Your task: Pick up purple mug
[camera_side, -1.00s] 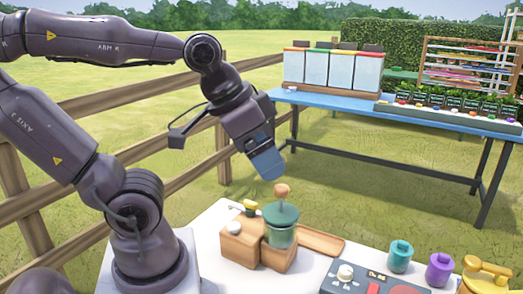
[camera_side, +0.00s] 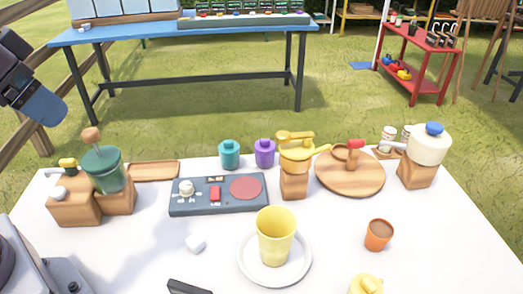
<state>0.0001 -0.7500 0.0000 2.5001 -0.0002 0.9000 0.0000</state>
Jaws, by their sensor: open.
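A small purple vessel (camera_side: 265,153) stands upright at the back edge of the white table, just right of a similar teal one (camera_side: 229,154). It looks like a rounded jar with a narrower top; I see no handle on it. My gripper (camera_side: 48,112) is at the far left edge of the view, with its blue end pointing down and to the right. It is open, empty, above table height and well to the left of the purple vessel. Part of my arm is cut off by the frame.
A dark control panel (camera_side: 218,206) lies in front of the purple vessel. A yellow-topped wooden stand (camera_side: 294,184) is close on its right. A green grinder (camera_side: 102,170) stands nearer my gripper. A yellow cup (camera_side: 276,238) on a white plate (camera_side: 246,262) and an orange cup (camera_side: 378,235) are in front.

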